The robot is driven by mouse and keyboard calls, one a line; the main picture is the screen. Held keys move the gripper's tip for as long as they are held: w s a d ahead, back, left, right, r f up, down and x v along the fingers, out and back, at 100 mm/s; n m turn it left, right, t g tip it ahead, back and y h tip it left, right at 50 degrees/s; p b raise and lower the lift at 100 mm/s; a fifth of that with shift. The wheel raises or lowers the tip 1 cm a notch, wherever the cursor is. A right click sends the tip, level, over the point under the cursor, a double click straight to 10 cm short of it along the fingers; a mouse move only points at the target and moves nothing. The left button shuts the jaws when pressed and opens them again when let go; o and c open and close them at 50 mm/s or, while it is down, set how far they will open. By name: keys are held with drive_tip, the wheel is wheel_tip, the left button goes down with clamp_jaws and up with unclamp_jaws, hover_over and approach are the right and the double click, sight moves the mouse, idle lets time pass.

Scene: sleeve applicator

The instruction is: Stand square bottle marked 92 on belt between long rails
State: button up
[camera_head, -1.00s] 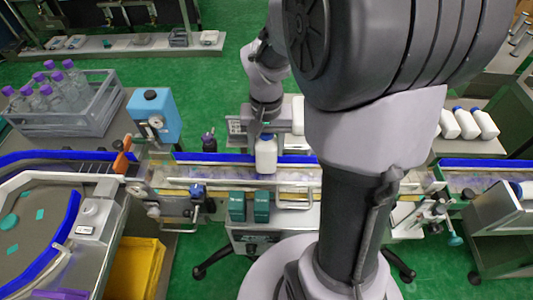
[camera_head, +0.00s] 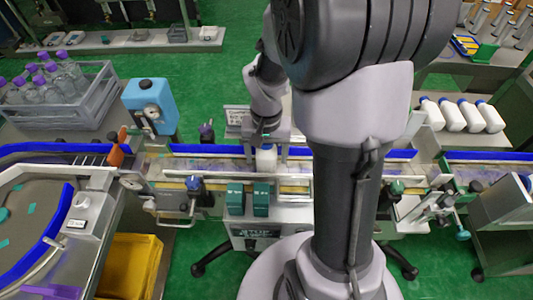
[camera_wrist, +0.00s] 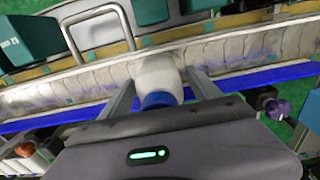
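A white bottle with a blue cap stands upright on the belt (camera_head: 215,164), between the blue back rail and the metal front rail; the head view shows the bottle (camera_head: 266,161) partly behind my gripper. In the wrist view the bottle (camera_wrist: 158,73) is between the two fingers, its cap toward me. My gripper (camera_head: 267,150) is low over the belt, one finger on each side of the bottle. The fingers look open, with narrow gaps beside it in the head view. No number is readable on the bottle.
Several white bottles (camera_head: 452,116) lie on the right side table. A grey crate (camera_head: 85,105) of purple-capped bottles is at left. A blue device (camera_head: 150,105) stands by the belt. Teal boxes (camera_head: 248,198) sit in front of the front rail.

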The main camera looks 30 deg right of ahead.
drive_tip(key=r+p, duration=0.1)
drive_tip(key=r, duration=0.3)
drive_tip(key=r+p, duration=0.2)
drive_tip(key=r, duration=0.3)
drive_tip(key=a+r+p, duration=0.1)
drive_tip(key=r+p, duration=0.1)
drive_tip(key=r, duration=0.2)
drive_tip(key=shift+s+r, duration=0.1)
drive_tip(key=shift+r, duration=0.3)
drive_tip(key=s+a+r+n+t+y, duration=0.1)
drive_tip(key=s+a+r+t, duration=0.2)
drive_tip(key=a, duration=0.4)
drive_tip(key=s+a+r+n+t+y, duration=0.1)
drive_tip(key=s+a+r+t, duration=0.1)
drive_tip(key=s+a+r, duration=0.4)
drive_tip(key=shift+s+a+r+t, duration=0.3)
drive_tip(key=shift+s+a+t, duration=0.1)
drive_tip(key=shift+s, duration=0.65)
